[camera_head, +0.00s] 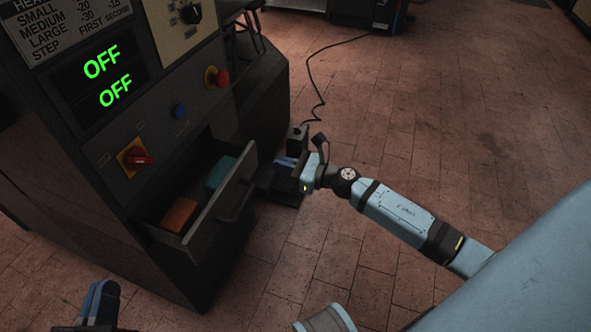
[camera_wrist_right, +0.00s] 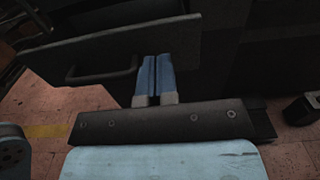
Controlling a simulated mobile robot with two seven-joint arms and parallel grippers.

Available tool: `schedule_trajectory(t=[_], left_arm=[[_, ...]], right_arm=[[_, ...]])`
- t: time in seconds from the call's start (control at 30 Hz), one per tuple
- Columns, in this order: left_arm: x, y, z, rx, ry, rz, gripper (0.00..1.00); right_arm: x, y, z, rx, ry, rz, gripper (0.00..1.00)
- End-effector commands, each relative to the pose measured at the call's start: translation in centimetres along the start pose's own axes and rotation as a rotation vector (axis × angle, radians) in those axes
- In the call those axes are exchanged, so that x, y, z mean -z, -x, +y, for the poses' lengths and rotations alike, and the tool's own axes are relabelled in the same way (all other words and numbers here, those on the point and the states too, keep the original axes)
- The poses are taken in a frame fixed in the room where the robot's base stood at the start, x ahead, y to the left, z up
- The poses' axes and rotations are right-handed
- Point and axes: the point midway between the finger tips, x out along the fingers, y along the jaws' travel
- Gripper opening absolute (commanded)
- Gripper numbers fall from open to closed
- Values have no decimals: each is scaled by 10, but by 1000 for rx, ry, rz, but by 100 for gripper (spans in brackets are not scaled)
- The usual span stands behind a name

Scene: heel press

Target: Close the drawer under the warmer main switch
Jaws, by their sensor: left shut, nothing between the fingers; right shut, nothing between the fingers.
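The grey drawer (camera_head: 222,204) stands pulled out of the dark machine, below the red rotary switch on a yellow plate (camera_head: 135,158). An orange block (camera_head: 179,215) and a teal block (camera_head: 219,173) lie inside. The drawer's front and bar handle (camera_wrist_right: 103,74) also show in the right wrist view. My right gripper (camera_head: 280,162) is shut and empty by the far end of the drawer front. In the wrist view its blue fingers (camera_wrist_right: 155,58) overlap the front's right end; contact cannot be told. My left gripper (camera_head: 103,288) is shut and empty at bottom left, apart from the drawer.
The machine's panel has a green OFF display (camera_head: 102,77), a blue button (camera_head: 180,111) and a red knob (camera_head: 217,77). A small dark box (camera_head: 297,138) with a cable stands beyond my right gripper. The tiled floor (camera_head: 440,130) to the right is largely clear.

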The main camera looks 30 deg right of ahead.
Motion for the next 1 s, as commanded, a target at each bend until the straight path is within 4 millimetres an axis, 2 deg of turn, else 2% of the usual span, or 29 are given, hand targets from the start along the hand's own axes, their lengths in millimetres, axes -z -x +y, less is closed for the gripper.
schedule_trajectory(t=[0.1, 0.33, 0.5, 0.87, 1.0], left_arm=[[-2, 0, 0, 0, 0, -5, 0], [-7, 0, -1, -1, 2, -21, 0], [-8, 0, -1, -1, 4, -27, 0], [-8, 0, -1, -1, 3, -26, 0], [-8, 0, -1, -2, 3, -25, 0]], right_arm=[[-1, -27, 0, -1, 0, -3, 0], [0, -62, 0, 0, -1, -2, 0], [0, -73, 0, 0, -2, -1, 0], [0, -74, 0, 0, -3, 0, 0], [-1, -89, 0, 1, -3, -3, 0]])
